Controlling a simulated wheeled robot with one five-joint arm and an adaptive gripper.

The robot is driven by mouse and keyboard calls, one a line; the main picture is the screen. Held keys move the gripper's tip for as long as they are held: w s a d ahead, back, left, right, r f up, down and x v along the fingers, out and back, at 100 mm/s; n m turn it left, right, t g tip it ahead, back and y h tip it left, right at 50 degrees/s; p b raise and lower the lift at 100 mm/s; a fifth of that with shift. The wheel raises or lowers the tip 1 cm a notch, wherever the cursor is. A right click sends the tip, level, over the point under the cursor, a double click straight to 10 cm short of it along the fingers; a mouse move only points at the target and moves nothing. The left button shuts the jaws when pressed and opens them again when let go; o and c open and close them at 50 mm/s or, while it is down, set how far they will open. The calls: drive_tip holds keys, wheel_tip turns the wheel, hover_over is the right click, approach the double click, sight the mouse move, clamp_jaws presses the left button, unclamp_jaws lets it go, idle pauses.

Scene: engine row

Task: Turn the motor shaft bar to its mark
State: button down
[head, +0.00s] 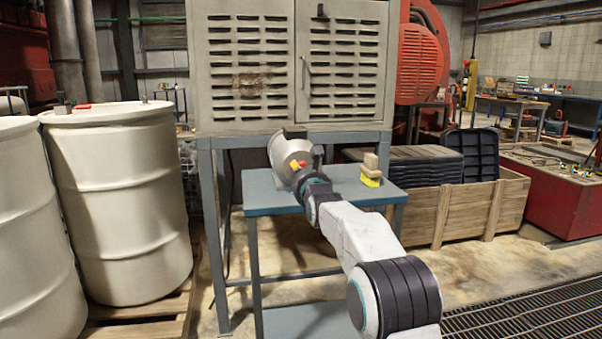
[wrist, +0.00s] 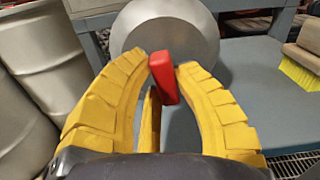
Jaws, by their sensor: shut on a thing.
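The grey round motor (head: 283,148) stands on the blue-grey bench, with its round silver face (wrist: 166,28) at the top of the wrist view. The red shaft bar (wrist: 163,79) is in front of that face, tilted slightly with its top to the left. My gripper (wrist: 163,72) has its yellow fingers closed on either side of the bar. In the head view my gripper (head: 300,166) is at the motor's front, and my wrist hides part of it.
A brush (head: 371,170) with yellow bristles stands on the bench (head: 335,190) right of the motor. A louvred cabinet (head: 250,60) rises behind. White drums (head: 120,200) stand at the left. A wooden crate (head: 470,212) with black trays is at the right.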

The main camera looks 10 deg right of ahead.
drive_tip(key=c, duration=0.9)
unclamp_jaws()
drive_tip(key=shift+c, duration=0.2)
drive_tip(key=shift+s, duration=0.1)
drive_tip(key=s, duration=1.1)
drive_tip(key=shift+s, duration=0.35)
drive_tip(key=shift+d, duration=0.1)
